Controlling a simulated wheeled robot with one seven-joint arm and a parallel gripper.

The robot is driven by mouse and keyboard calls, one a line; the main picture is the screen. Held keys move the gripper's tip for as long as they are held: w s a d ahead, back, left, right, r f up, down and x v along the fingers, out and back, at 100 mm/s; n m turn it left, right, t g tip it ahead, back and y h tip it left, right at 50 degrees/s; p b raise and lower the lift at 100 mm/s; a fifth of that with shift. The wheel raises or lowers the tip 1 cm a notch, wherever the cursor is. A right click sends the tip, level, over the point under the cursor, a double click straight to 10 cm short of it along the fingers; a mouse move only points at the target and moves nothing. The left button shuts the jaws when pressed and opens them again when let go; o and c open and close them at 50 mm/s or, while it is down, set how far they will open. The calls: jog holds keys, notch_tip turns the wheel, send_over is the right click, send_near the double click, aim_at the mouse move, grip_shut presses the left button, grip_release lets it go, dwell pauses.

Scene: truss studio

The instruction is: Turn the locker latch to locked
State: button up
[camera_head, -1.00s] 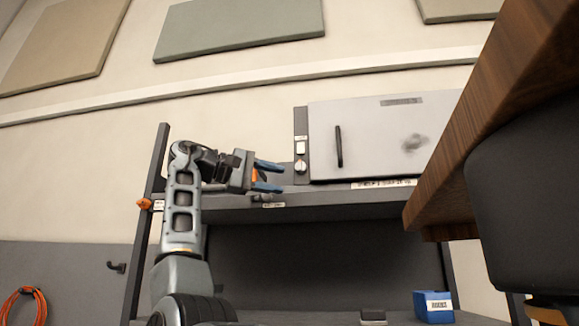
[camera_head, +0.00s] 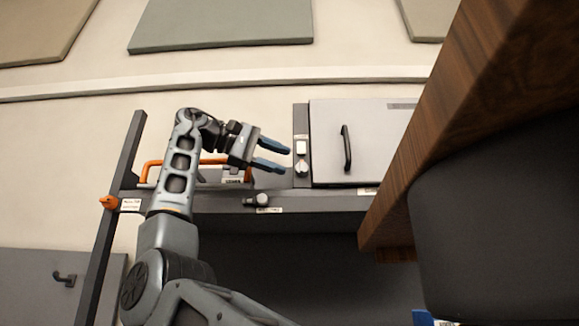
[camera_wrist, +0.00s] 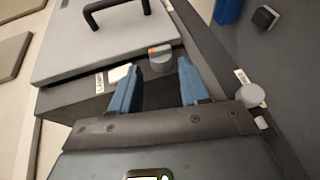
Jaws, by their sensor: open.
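The locker (camera_head: 365,140) is a light grey box with a closed door and a black bar handle (camera_head: 346,148). On the dark strip left of its door is a round knob (camera_head: 301,168), apparently the latch, below a white switch (camera_head: 301,147). In the wrist view the knob (camera_wrist: 160,60) is grey with an orange mark, and the switch (camera_wrist: 119,73) is beside it. My gripper (camera_head: 283,160) is open and empty, just left of the strip, its blue fingers pointing at it. In the wrist view the knob shows beyond and between the fingertips (camera_wrist: 157,70). No contact is visible.
Another grey knob (camera_head: 262,200) is on the shelf's front edge below my gripper. An orange handle (camera_head: 150,168) shows behind my arm. An orange knob (camera_head: 108,202) is on the left post. A wooden tabletop (camera_head: 455,110) and dark form (camera_head: 500,220) block the right side.

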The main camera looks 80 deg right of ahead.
aim_at(300, 166)
jog(key=shift+x, duration=2.15)
jog(key=c, duration=0.7)
jog(key=r+t+p, duration=0.1)
jog(key=p, duration=0.2)
jog(key=shift+y, duration=0.3)
jog(key=shift+s+m+t+p, duration=0.1)
jog(key=shift+m+t+p, duration=0.3)
jog(key=shift+p, duration=0.7)
jog(key=shift+f+t+p, duration=0.1)
jog(key=shift+t+p, duration=0.3)
jog(key=shift+p, duration=0.05)
jog(key=o, duration=0.7)
jog(key=shift+f, duration=0.1)
